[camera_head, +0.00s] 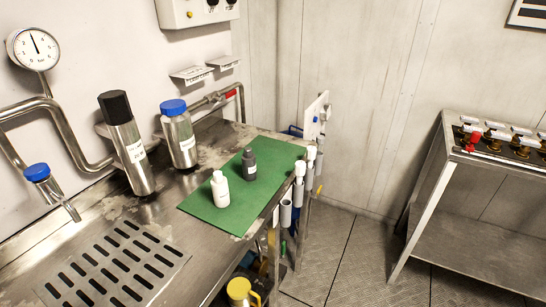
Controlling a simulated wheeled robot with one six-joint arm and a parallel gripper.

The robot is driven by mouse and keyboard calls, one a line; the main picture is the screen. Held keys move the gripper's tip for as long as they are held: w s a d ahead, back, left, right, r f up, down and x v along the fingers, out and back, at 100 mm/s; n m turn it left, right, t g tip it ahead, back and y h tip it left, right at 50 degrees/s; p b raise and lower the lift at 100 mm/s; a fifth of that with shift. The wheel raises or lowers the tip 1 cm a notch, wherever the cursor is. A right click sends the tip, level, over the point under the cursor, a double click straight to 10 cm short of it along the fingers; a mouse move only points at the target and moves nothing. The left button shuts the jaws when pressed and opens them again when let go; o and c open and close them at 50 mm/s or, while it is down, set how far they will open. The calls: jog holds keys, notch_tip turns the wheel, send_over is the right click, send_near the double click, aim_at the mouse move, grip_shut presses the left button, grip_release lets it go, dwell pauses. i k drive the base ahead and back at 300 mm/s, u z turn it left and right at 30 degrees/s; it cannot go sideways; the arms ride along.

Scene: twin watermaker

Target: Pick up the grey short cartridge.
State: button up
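A short dark grey cartridge (249,164) with a narrow neck and a pale label stands upright on a green mat (222,222). A white cartridge (220,188) of similar shape stands upright on the mat, to its left and nearer, with a small gap between them. The grey cartridge is in full view, with nothing in front of it. My gripper is not in view.
A tall steel canister (127,152) with a black cap and a shorter blue-capped one (181,138) stand by the wall. White-topped tubes (299,186) hang at the bench's right edge. The slotted drain (110,265) is clear. A steel stand (470,235) is at right.

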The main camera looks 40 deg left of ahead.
aim_at(248, 159)
jog(key=u, duration=0.25)
jog(key=i, duration=0.8)
jog(key=u, duration=0.8)
jog(key=i, duration=0.35)
jog(key=u, duration=0.25)
